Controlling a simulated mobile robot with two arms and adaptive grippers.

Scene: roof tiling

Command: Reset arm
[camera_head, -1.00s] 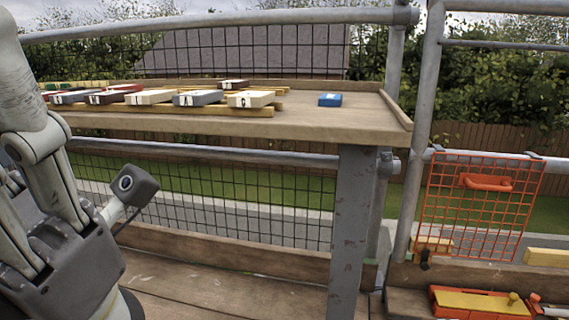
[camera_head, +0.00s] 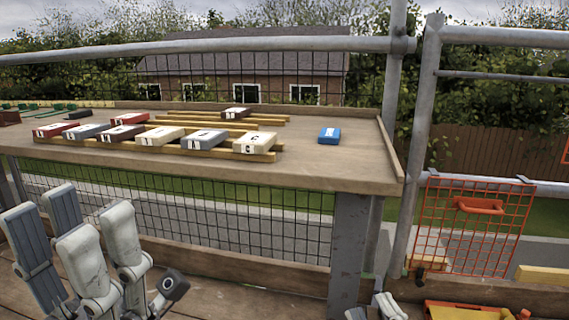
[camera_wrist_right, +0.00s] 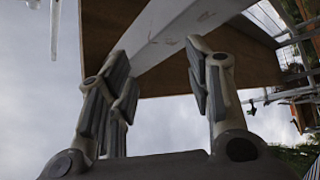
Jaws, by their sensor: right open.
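My left gripper (camera_head: 85,235) is at the lower left of the head view, below the front edge of the wooden table. Its grey and white fingers point up, and I see nothing held between them. How far they are closed is unclear. Only the fingertips of my right gripper (camera_head: 376,307) show at the bottom of the head view, beside the table's grey leg. In the right wrist view, my right gripper (camera_wrist_right: 165,95) is open and empty. A brown underside (camera_wrist_right: 130,30) and a pale beam (camera_wrist_right: 180,32) show beyond its fingers.
The table (camera_head: 330,172) carries a row of lettered blocks, including a white one (camera_head: 254,142), on wooden strips. A blue block (camera_head: 329,135) lies apart at the right. A grey leg (camera_head: 349,240), metal railings and an orange mesh panel (camera_head: 472,225) stand around.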

